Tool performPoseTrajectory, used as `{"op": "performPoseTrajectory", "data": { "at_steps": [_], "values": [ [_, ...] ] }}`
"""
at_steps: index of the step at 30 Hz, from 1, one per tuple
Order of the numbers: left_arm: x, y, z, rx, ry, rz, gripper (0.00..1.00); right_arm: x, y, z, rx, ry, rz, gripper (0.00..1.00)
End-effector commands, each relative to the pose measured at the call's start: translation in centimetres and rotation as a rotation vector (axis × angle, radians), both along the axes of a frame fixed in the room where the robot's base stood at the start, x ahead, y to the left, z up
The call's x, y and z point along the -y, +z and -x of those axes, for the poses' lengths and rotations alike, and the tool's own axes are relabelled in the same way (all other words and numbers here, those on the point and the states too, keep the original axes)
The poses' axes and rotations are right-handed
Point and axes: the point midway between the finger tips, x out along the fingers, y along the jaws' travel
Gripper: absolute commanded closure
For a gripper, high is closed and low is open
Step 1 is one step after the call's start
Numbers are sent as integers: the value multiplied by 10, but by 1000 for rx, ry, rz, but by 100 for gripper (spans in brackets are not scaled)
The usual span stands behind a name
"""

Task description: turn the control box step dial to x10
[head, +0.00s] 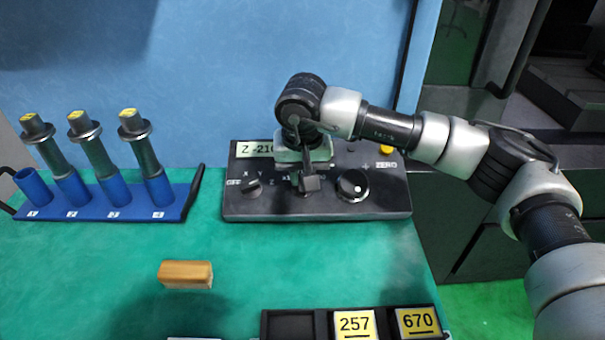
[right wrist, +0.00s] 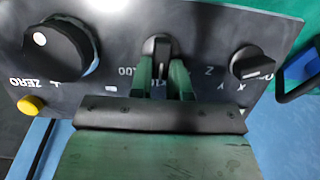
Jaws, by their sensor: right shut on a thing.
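The dark control box (head: 235,205) stands at the back of the green table. My right gripper (head: 306,180) reaches over its middle from above. In the right wrist view the step dial (right wrist: 160,48), a small black knob with a light pointer mark, sits between the two green fingers of my right gripper (right wrist: 162,78), which is shut on it. Its labels are upside down there; "100" shows beside one finger, and another label between the fingers is partly hidden. Which label the pointer marks, I cannot tell. In the head view the gripper mostly hides the dial. My left gripper is not in view.
The axis dial (head: 251,187) and large round knob (head: 353,186) flank the step dial. A yellow button (head: 387,149) is by ZERO. A blue rack (head: 180,205) with electrode holders stands left. A wooden block (head: 186,274) and a black tray (head: 270,326) lie in front.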

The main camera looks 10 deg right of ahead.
Motion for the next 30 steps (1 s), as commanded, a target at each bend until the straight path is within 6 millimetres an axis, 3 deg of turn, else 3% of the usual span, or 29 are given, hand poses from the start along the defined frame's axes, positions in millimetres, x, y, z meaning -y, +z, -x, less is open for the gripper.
{"op": "performPoseTrajectory", "data": {
  "at_steps": [6,7,12,23,30],
  "values": [
    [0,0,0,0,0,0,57,0,1,-1,2,-2,-1,100],
    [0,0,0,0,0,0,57,0,1,-1,2,-2,-1,82],
    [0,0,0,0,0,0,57,0,1,0,2,-2,-1,57],
    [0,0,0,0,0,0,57,0,8,0,2,-2,-2,57],
    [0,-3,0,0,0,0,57,-2,51,6,6,-2,-2,57]
  ]
}}
